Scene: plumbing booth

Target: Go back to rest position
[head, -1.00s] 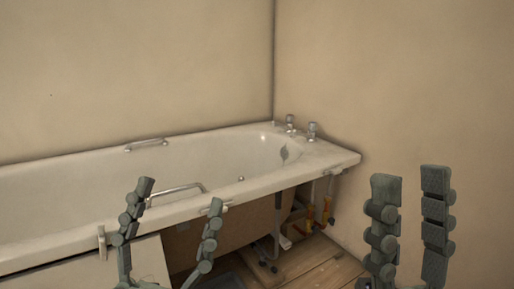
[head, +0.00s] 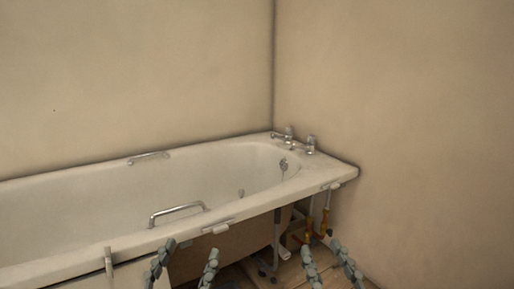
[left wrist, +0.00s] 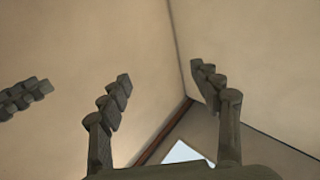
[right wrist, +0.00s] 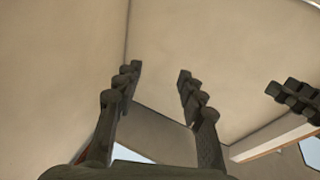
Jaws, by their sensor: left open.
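My left gripper (head: 187,252) is at the bottom of the head view, left of centre, in front of the bath's side. Its two fingers stand apart with nothing between them, as the left wrist view (left wrist: 160,76) also shows. My right gripper (head: 322,246) is at the bottom, right of centre, below the bath's tap end. Its fingers are also apart and empty, as in the right wrist view (right wrist: 160,73). The lower parts of both grippers are cut off by the head view's edge. Part of another gripper's finger shows at the side of each wrist view.
A white bath (head: 80,253) with metal grab handles (head: 177,213) runs along the back wall into the corner. Taps (head: 311,144) stand at its far end. Pipes with orange-red parts (head: 324,222) show beneath that end, above a wooden floor. The bare right wall (head: 420,130) stands beside it.

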